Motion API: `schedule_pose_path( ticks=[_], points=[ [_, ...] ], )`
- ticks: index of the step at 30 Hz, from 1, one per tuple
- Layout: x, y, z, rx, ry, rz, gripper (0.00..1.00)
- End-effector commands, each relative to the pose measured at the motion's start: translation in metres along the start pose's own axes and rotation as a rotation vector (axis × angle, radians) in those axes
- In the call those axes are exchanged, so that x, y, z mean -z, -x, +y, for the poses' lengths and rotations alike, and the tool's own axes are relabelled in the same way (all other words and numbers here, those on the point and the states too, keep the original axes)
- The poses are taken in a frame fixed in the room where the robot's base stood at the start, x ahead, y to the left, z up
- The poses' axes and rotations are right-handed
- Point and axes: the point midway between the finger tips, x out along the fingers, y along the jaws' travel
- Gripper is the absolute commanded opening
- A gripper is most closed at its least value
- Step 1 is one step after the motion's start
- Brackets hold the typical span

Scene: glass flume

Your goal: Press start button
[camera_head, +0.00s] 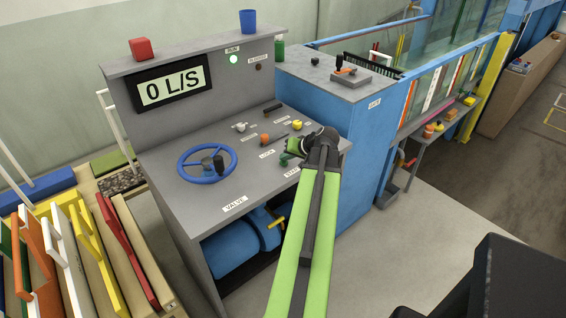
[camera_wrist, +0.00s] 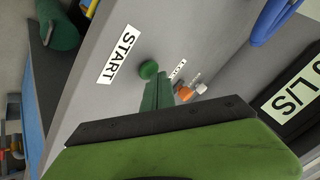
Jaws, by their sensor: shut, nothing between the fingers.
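The start button is a small round green knob (camera_head: 284,159) on the grey console's sloped panel, beside a label partly hidden by my arm. In the wrist view the green knob (camera_wrist: 149,69) sits by the white START label (camera_wrist: 118,54). My gripper (camera_head: 293,147) is over the right part of the panel, just by the knob. Its dark green fingers (camera_wrist: 160,84) are shut and empty, with tips close to the knob. I cannot tell if they touch it.
The display (camera_head: 172,88) reads 0 L/S and the RUN lamp (camera_head: 234,59) glows green. A blue handwheel (camera_head: 207,164), an orange knob (camera_head: 265,138) and a yellow knob (camera_head: 297,124) share the panel. A blue cabinet (camera_head: 362,140) adjoins on the right. Grey floor is open at lower right.

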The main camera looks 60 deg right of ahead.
Motion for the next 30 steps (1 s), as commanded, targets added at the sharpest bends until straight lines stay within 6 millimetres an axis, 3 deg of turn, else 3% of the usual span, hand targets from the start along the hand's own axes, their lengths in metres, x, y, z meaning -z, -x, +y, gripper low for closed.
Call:
schedule_pose_path(
  ticks=[12, 23, 30],
  points=[
    [0.01, 0.014, -0.011, 0.0, 0.0, -0.001, 0.0],
    [0.011, 0.015, -0.012, 0.0, 0.001, -0.001, 0.0],
    [0.025, 0.034, -0.026, 0.0, 0.001, -0.001, 0.0]
  ],
)
